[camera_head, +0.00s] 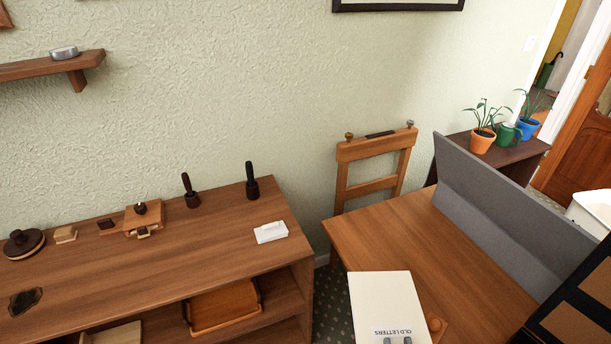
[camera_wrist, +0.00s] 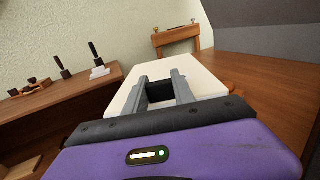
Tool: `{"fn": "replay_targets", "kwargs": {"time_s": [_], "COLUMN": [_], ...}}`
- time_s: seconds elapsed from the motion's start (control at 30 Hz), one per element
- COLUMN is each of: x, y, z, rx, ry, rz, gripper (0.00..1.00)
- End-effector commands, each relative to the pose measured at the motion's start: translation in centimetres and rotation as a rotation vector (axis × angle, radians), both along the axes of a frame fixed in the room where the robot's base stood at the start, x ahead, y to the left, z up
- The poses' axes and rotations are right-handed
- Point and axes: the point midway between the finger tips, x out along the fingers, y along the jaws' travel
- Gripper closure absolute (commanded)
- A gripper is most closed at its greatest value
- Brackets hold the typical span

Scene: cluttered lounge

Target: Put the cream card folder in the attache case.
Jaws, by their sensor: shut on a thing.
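The cream card folder (camera_head: 380,297), marked "OLD LETTERS", is at the bottom centre of the head view, held roughly flat by the near edge of the wooden table (camera_head: 400,235). My gripper (camera_head: 397,341) is shut on its near edge; only the fingertips show there. In the wrist view the folder (camera_wrist: 205,80) extends ahead of my gripper (camera_wrist: 165,88). A black thing with tan panels (camera_head: 575,325) is cut off at the lower right of the head view. It may be the attache case, but I cannot tell for certain.
A grey upright panel (camera_head: 500,200) runs along the table's right side. A wooden chair (camera_head: 375,150) stands behind the table. A wooden sideboard (camera_head: 130,275) at left carries stamps and a white block (camera_head: 271,232). The table's middle is clear.

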Motion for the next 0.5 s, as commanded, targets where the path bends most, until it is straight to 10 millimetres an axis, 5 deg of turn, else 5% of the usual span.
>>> {"fn": "replay_targets", "kwargs": {"time_s": [0.17, 0.2, 0.5], "x": [0.0, 0.0, 0.0], "y": [0.1, 0.0, 0.0], "z": [3.4, 1.5, -3.6], "rx": [-0.001, 0.001, 0.0], "ry": [-0.004, 0.001, 0.0], "rz": [0.003, 0.0, 0.0], "gripper": [1.0, 1.0, 1.0]}}
